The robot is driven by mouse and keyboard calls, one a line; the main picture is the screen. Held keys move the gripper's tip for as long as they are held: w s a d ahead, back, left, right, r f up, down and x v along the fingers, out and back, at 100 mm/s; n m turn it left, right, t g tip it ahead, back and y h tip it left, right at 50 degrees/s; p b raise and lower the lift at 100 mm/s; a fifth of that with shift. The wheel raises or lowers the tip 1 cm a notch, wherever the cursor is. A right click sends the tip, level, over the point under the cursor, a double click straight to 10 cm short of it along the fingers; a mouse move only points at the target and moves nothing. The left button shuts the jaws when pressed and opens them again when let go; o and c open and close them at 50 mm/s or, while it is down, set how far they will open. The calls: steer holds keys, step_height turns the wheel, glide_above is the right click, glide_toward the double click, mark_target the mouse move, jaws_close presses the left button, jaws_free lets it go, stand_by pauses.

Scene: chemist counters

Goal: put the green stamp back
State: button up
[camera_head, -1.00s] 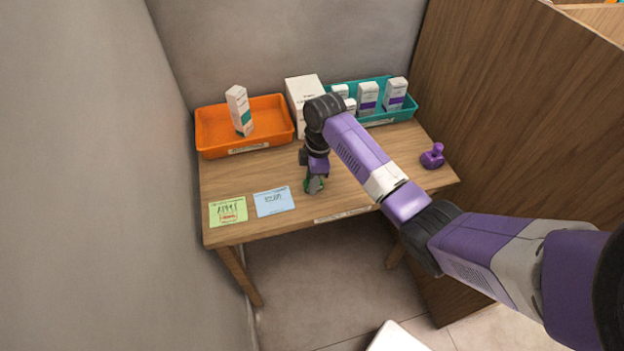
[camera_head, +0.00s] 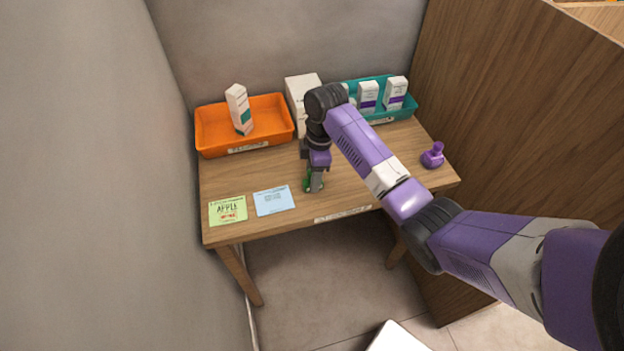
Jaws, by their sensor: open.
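The green stamp (camera_head: 307,184) stands on the wooden table, a little right of the blue card. My gripper (camera_head: 314,187) is right above and around it, pointing down, with its jaws open. The gripper partly hides the stamp, so I cannot tell whether a finger touches it. A purple stamp (camera_head: 433,155) stands by itself near the table's right edge.
A green card (camera_head: 228,211) and a blue card (camera_head: 274,200) lie at the front left of the table (camera_head: 365,185). An orange tray (camera_head: 270,105) holding a white box (camera_head: 239,109) and a teal tray (camera_head: 410,107) with several boxes stand at the back. A white carton (camera_head: 299,99) stands between them.

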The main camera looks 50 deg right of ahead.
steer(key=r, duration=0.6)
steer(key=d+r, duration=0.1)
steer(key=r, duration=0.1)
steer(key=shift+s+r, duration=0.3)
steer(key=shift+r, duration=0.1)
steer(key=shift+r+p, duration=0.55)
